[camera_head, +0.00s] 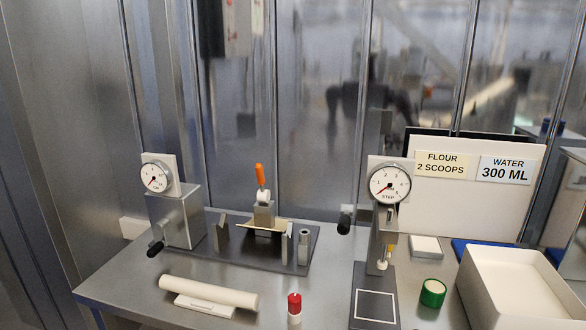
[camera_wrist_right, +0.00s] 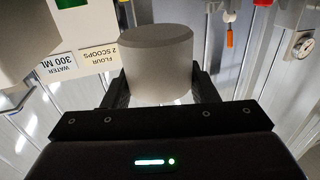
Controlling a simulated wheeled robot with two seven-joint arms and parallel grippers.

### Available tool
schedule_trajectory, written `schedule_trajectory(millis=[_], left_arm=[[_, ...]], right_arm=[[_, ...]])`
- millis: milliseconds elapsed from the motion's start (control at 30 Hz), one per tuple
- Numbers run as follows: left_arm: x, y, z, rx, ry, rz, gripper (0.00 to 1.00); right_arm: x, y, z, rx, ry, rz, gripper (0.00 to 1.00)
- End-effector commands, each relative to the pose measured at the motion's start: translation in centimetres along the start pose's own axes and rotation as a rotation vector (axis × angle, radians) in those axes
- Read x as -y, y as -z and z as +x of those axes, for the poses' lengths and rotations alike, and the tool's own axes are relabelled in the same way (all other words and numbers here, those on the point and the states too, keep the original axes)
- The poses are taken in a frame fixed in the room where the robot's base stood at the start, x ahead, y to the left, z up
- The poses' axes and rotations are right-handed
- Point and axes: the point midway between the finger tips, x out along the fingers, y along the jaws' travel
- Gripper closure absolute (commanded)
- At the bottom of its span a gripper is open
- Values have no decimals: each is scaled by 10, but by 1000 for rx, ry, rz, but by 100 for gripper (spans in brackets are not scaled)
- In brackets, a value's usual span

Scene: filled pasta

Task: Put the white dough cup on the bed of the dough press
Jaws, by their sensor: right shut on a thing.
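A pale grey-white cylinder, the white dough cup (camera_wrist_right: 157,58), fills the middle of the right wrist view. My right gripper (camera_wrist_right: 160,88) is shut on it, one dark finger on each side. The cup's contents cannot be seen. Neither gripper nor the cup shows in the head view. In the head view, a stand with a dial marked STEP (camera_head: 389,185) has a dark base plate with a white square outline (camera_head: 374,306), bare and empty. I take this for the dough press and its bed, but no label confirms it.
A grey machine with a dial and crank (camera_head: 174,218) stands at the left. A dark fixture with an orange-handled tool (camera_head: 260,176) is mid-table. A white roller (camera_head: 208,292), a red-topped piece (camera_head: 294,302), a green round container (camera_head: 432,293) and a white bin (camera_head: 480,290) lie nearer.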

Motion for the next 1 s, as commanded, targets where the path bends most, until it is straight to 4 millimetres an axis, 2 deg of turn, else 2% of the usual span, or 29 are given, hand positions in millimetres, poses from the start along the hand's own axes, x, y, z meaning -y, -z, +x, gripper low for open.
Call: schedule_trajectory(millis=[167,300,500,633,1000], left_arm=[[0,0,0,0,0,0,64],[0,0,0,0,0,0,64],[0,0,0,0,0,-1,64],[0,0,0,0,0,0,64],[0,0,0,0,0,0,64]], right_arm=[[5,-14,-21,5,-11,0,73],[5,-26,-50,6,-10,1,73],[4,-34,-81,2,-13,0,73],[5,-35,-87,-2,-12,-1,73],[3,-33,-84,-5,-6,-3,73]])
